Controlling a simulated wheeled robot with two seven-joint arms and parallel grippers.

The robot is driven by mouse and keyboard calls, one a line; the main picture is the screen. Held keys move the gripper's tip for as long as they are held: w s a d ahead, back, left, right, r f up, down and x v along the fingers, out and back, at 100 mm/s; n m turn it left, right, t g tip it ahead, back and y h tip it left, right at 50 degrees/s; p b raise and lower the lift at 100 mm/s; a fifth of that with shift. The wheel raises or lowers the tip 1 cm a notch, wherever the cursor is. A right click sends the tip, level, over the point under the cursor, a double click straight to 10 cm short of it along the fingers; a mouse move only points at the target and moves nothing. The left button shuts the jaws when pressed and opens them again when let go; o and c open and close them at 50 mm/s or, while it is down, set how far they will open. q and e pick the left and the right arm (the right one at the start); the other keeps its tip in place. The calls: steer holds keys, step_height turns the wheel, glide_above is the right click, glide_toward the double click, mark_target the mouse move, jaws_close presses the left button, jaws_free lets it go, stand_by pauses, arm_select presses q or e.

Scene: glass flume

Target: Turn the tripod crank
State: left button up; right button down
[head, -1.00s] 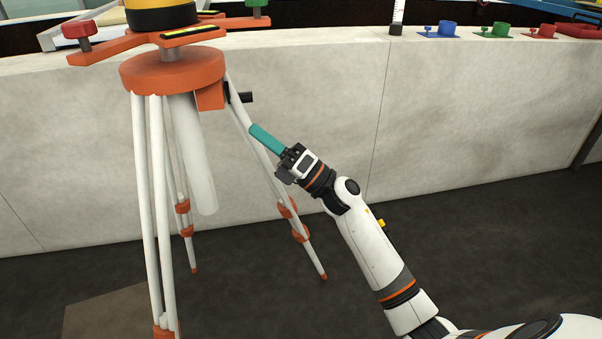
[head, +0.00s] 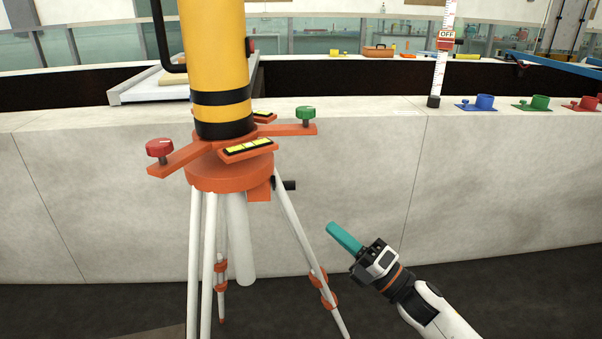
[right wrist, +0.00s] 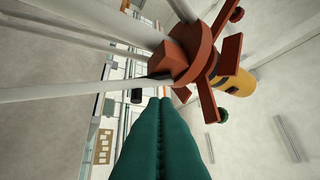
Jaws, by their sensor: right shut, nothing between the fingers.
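The tripod has white legs and an orange round head (head: 228,178). It carries a yellow cylinder with black bands (head: 215,70). A small black crank part (head: 285,185) sticks out to the right of the orange block under the head. In the right wrist view a black piece (right wrist: 136,97) shows beside the orange head, beyond the fingertips. My right gripper (head: 331,228) has teal fingers shut together with nothing between them. It is below and right of the crank, apart from it. Its fingers also fill the lower middle of the right wrist view (right wrist: 160,102). My left gripper is not in view.
A pale wall (head: 360,160) stands behind the tripod. A white staff (head: 441,55) and blue (head: 480,103), green (head: 535,103) and red (head: 584,103) pieces stand on its top. Red (head: 159,149) and green (head: 306,114) knobs jut from the tripod's base. Free space lies right of the tripod.

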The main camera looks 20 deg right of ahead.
steer(key=s+m+g+h+p, duration=0.1)
steer(key=m+g+h+p, duration=0.15)
steer(key=p, duration=0.45)
glide_toward(284, 191)
steer(key=w+a, duration=0.2)
steer(key=a, duration=0.2)
steer(key=shift+w+d+r+m+t+p, duration=0.15)
steer(key=shift+w+r+m+p, duration=0.05)
steer(key=shift+w, duration=0.35)
steer(key=shift+w+d+r+m+t+p, duration=0.1)
steer(key=shift+w+d+r+m+p, duration=0.05)
steer(key=shift+w, duration=0.4)
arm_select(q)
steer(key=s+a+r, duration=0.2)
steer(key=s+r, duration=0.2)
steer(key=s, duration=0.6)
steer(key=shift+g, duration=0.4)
arm_select(e)
steer(key=shift+w+d, duration=0.15)
steer(key=shift+w, duration=0.35)
